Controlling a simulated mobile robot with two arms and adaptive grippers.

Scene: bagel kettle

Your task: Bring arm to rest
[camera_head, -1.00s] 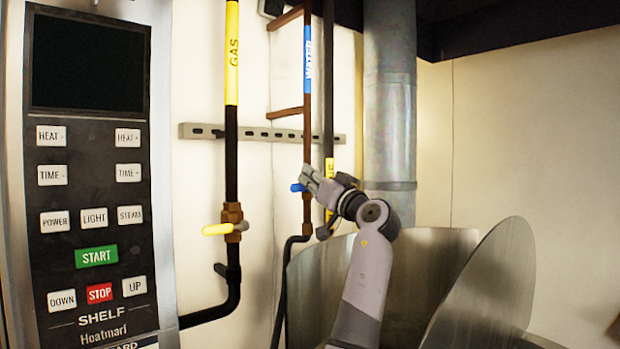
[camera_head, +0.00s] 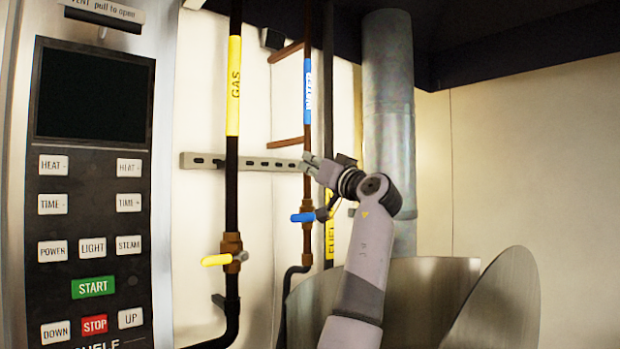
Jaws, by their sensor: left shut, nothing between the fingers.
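My left arm (camera_head: 368,250) reaches up from the bottom middle, bent at the wrist. Its gripper (camera_head: 310,162) points up and left, shut and empty, in front of the WATER pipe (camera_head: 308,130) as seen from here. It sits above the blue valve handle (camera_head: 302,217) in the picture, apart from it. The handle points sideways to the left. My right gripper is not in view.
A GAS pipe (camera_head: 232,170) with a yellow handle (camera_head: 216,260) runs left of the arm. A control panel (camera_head: 95,215) stands far left. A metal kettle (camera_head: 425,300) and its raised curved plate (camera_head: 500,305) are lower right; a duct (camera_head: 390,120) rises behind the arm.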

